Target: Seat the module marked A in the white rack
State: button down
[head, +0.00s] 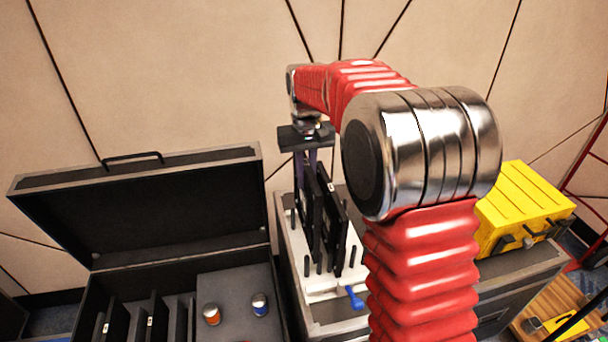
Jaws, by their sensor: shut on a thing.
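The white rack (296,258) stands on a dark case to the right of the open black case, with several black pegs rising from it. Black upright modules stand at the rack; a white label shows on one module (338,222), but I cannot read its mark. My gripper (306,172) points down over the rack, shut on a black module (307,215). The held module is upright among the pegs, beside the labelled one. Its lower edge is hard to make out, so I cannot tell whether it rests in the rack. A blue-handled lever (354,298) sits at the rack's front.
A yellow box (525,205) stands at right. My red arm hides the rack's right side. A panelled wall stands behind.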

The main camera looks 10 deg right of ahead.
jog(key=shift+f, duration=4.65)
jog(key=c, duration=1.7)
grip_release()
jog(key=shift+o, duration=0.6)
jog(key=o, duration=0.4)
jog(key=shift+r, duration=4)
